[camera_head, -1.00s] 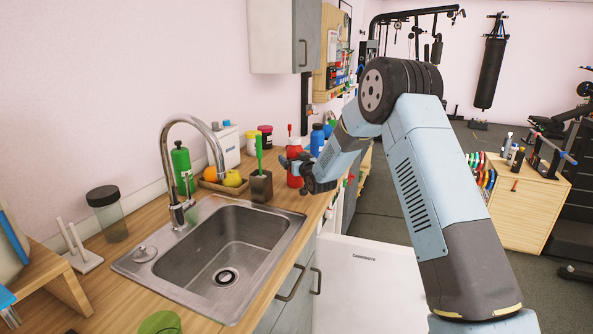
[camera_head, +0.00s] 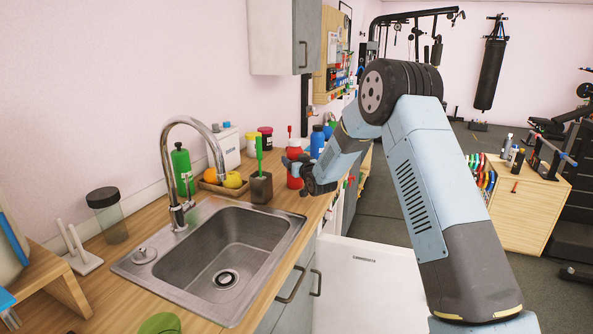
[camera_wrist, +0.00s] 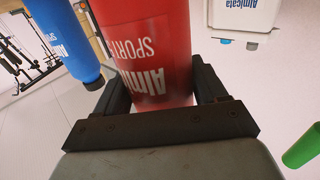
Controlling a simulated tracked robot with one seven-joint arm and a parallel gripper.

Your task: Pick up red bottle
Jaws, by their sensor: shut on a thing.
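The red bottle (camera_head: 295,152) stands upright on the wooden counter beyond the sink, partly hidden by my gripper (camera_head: 297,165). In the wrist view the red bottle (camera_wrist: 150,45) fills the space between the two dark fingers, with white lettering on its side. My gripper (camera_wrist: 165,90) is shut on the bottle, one finger on each side. From these views I cannot tell whether the bottle's base touches the counter.
A blue bottle (camera_head: 317,141) stands close behind the red one. A dark cup with a green brush (camera_head: 261,187) stands to the left, beside a fruit tray (camera_head: 222,188). The sink (camera_head: 228,262) lies nearer. A green bottle (camera_head: 182,169) stands by the tap.

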